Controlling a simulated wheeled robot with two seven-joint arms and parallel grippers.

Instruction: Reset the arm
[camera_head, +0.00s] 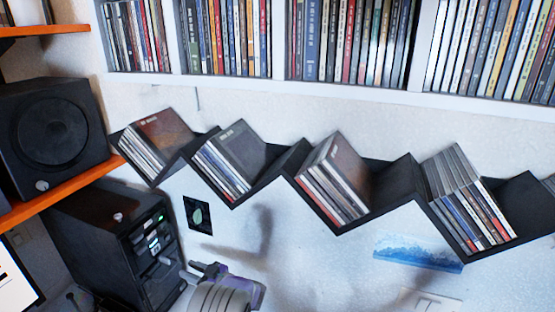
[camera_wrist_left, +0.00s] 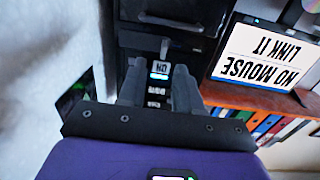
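My left gripper (camera_head: 190,271) is low in the head view, in front of the white wall and beside the black tower unit (camera_head: 131,245). In the left wrist view its two grey fingers (camera_wrist_left: 158,86) stand apart with nothing between them. The dark front of the tower unit shows through the gap. My right gripper is in neither view.
A black zigzag shelf (camera_head: 400,181) holding several groups of discs crosses the wall above my left gripper. A white shelf (camera_head: 330,90) full of discs is higher up. A speaker (camera_head: 55,130) stands on an orange shelf (camera_head: 60,188) at left. A monitor (camera_wrist_left: 262,55) shows in the wrist view.

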